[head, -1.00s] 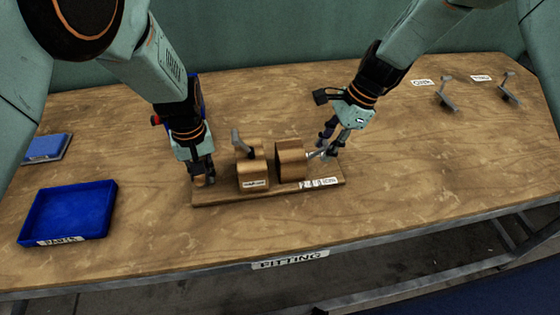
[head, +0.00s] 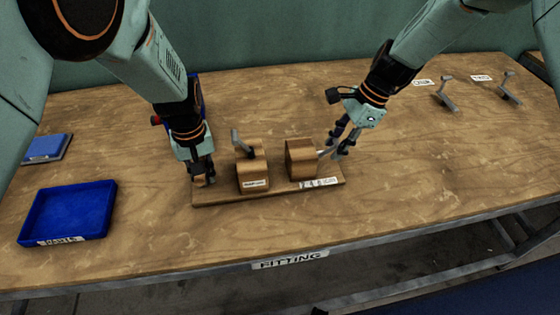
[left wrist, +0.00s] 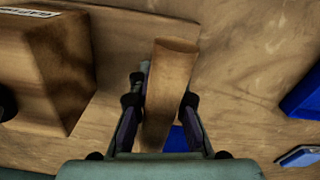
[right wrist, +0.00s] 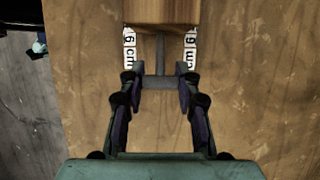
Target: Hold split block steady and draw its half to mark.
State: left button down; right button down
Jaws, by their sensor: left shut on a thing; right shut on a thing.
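The split block stands on a wooden base board (head: 225,197). Its left half (head: 252,172) carries a grey lever and a label. Its right half (head: 300,158) stands apart from it, with a gap between them. A marked scale strip (head: 318,183) runs along the board's front right edge. My left gripper (head: 203,178) is shut on a wooden post at the board's left end; the post (left wrist: 170,85) shows between the fingers in the left wrist view. My right gripper (head: 338,150) is shut on the right half's grey handle; the handle's crossbar (right wrist: 160,82) shows in the right wrist view.
A blue tray (head: 68,212) with a label lies at the left, with a smaller blue item (head: 46,148) behind it. Two grey metal pieces (head: 445,95) (head: 508,92) with labels lie at the back right. The table right of the board is clear.

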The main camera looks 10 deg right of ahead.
jog(key=shift+d, duration=0.3)
jog(key=c, duration=0.9)
grip_release()
jog(key=shift+o, duration=0.2)
jog(key=shift+r, duration=0.1)
jog(key=v, duration=1.2)
pick_arm(q)
jog(key=c, duration=1.2)
grip_release()
